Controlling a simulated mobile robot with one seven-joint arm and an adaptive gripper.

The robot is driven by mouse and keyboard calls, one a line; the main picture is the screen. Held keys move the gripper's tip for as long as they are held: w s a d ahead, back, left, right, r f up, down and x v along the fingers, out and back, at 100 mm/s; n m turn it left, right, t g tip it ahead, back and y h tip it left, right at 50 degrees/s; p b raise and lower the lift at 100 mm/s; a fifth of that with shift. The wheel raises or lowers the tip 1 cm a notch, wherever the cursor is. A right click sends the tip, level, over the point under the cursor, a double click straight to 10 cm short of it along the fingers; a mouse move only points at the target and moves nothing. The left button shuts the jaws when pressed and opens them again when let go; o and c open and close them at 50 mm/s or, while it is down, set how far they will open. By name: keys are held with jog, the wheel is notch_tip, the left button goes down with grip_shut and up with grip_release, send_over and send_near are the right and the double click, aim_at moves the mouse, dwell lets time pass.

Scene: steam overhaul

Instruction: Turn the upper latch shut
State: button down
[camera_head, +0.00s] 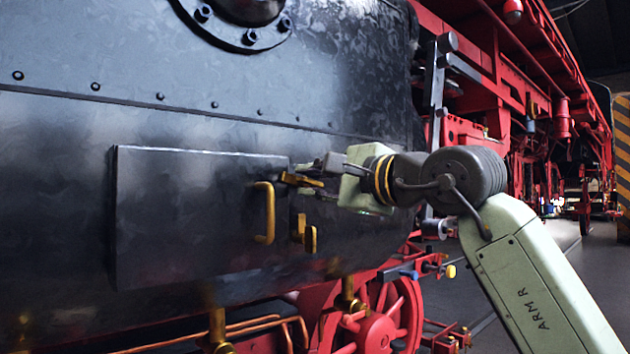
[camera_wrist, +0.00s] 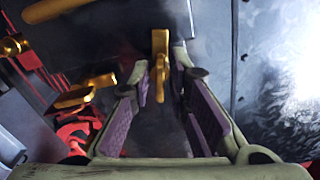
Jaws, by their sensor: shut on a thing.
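The upper latch (camera_head: 298,180) is a brass piece at the upper right edge of the closed-looking dark door (camera_head: 190,215). It lies roughly level in the head view. It also shows in the wrist view (camera_wrist: 160,48) as a brass bar between the fingertips. My gripper (camera_head: 318,181) reaches in from the right and is shut on the upper latch. Its purple-padded fingers (camera_wrist: 162,85) flank the latch in the wrist view. The fingertips partly hide the latch's far end in the head view.
A brass handle (camera_head: 264,212) stands out from the door left of the latch. The lower latch (camera_head: 309,238) is below my gripper, its brass tab hanging upright. Red wheels (camera_head: 375,330) and copper pipes (camera_head: 215,332) lie below. Bare dark plate surrounds the door.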

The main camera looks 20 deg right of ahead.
jog(key=shift+n, duration=1.3)
jog(key=shift+f, duration=0.1)
jog(key=c, duration=1.8)
grip_release()
jog(key=shift+o, duration=0.2)
jog(key=v, duration=1.2)
jog(key=shift+a, duration=0.1)
